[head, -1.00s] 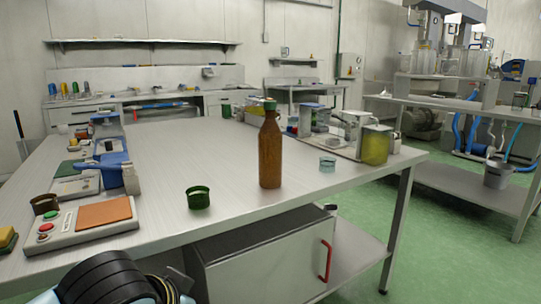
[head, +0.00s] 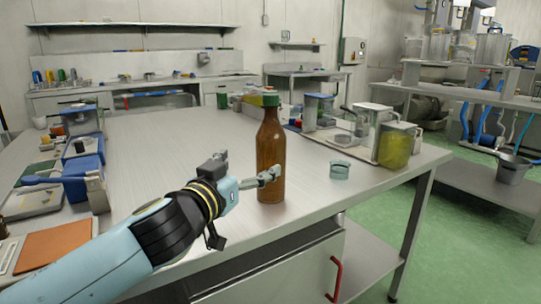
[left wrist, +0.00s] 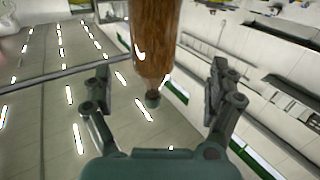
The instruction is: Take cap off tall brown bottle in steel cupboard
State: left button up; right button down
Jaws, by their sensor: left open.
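The tall brown bottle (head: 270,150) stands upright on the steel table, not inside a cupboard, with its green cap (head: 270,98) on. My left gripper (head: 246,167) is open at the bottle's lower body. One finger shows in front of the bottle, the other to its left. In the left wrist view the bottle (left wrist: 153,40) comes down from the top between the two open fingers of the left gripper (left wrist: 160,88), its green cap (left wrist: 152,99) at the far end. I cannot tell whether a finger touches it. A steel cupboard (head: 280,272) with a red handle is under the table. My right gripper is not in view.
A glass jar (head: 340,170) stands right of the bottle near the front edge. Blue-and-grey devices (head: 84,178) and an orange pad (head: 55,245) are at left. The middle tabletop is clear.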

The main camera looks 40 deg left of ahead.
aim_at(261, 155)
pick_arm(q)
jog(key=w, duration=0.4)
jog(key=shift+w+a+r+p, duration=0.2)
jog(key=shift+a+p, duration=0.1)
jog(key=shift+p, duration=0.05)
jog(key=w+p, duration=0.1)
jog(key=w, duration=0.3)
jog(key=shift+w, duration=0.3)
jog(key=shift+w+a, duration=0.1)
jog(key=shift+w, duration=0.15)
jog(key=shift+c, duration=0.6)
jog(key=c, duration=1.6)
jog(key=shift+c, duration=0.4)
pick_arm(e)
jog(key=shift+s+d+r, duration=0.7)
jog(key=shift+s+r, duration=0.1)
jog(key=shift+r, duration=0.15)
